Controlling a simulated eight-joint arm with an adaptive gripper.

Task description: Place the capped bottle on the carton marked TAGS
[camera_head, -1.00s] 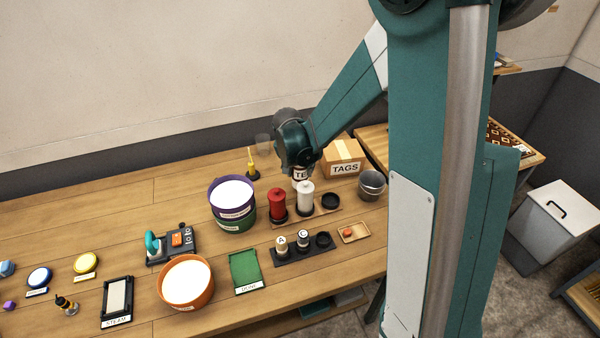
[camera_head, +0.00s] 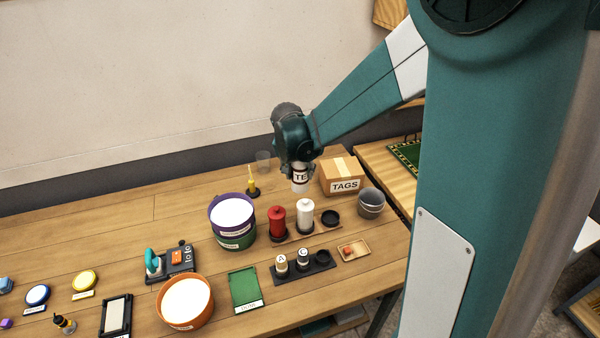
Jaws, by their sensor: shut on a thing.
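The bottle hangs upright in the air. Its top is hidden in the jaws, so I cannot see a cap. The brown carton marked TAGS (camera_head: 339,174) stands on the table just right of the bottle in the picture. The carton's top, with a pale tape strip, shows clear. A gap shows between bottle and carton.
Red (camera_head: 277,217) and white (camera_head: 305,214) spools stand in front of the bottle. A purple tub (camera_head: 232,206), a yellow-tipped tool (camera_head: 252,184) and a clear cup (camera_head: 263,160) are to the left.

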